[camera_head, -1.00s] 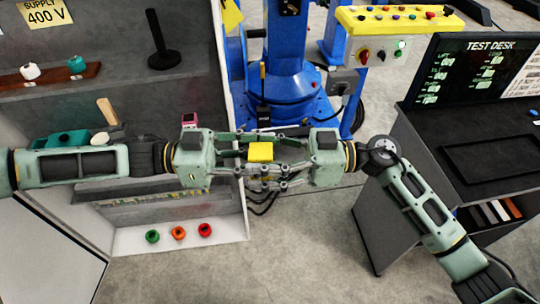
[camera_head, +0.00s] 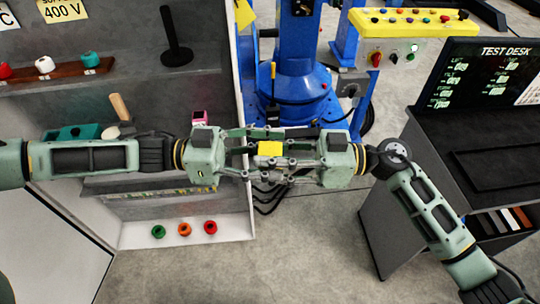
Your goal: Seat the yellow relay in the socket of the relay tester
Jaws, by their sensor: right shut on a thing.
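The yellow relay (camera_head: 270,148) is in mid-air between my two grippers, which face each other in front of the cabinet's right edge. My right gripper (camera_head: 284,158) comes from the right and is shut on the relay. My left gripper (camera_head: 258,153) comes from the left. Its fingers look spread, one above and one below the relay's level; whether they touch it is hard to see. The fingers overlap and hide the relay's lower part. I cannot make out a relay tester or its socket for certain.
The blue positioner (camera_head: 298,85) is behind the grippers, a yellow control panel (camera_head: 412,22) beyond. The test desk (camera_head: 425,135) is at right.

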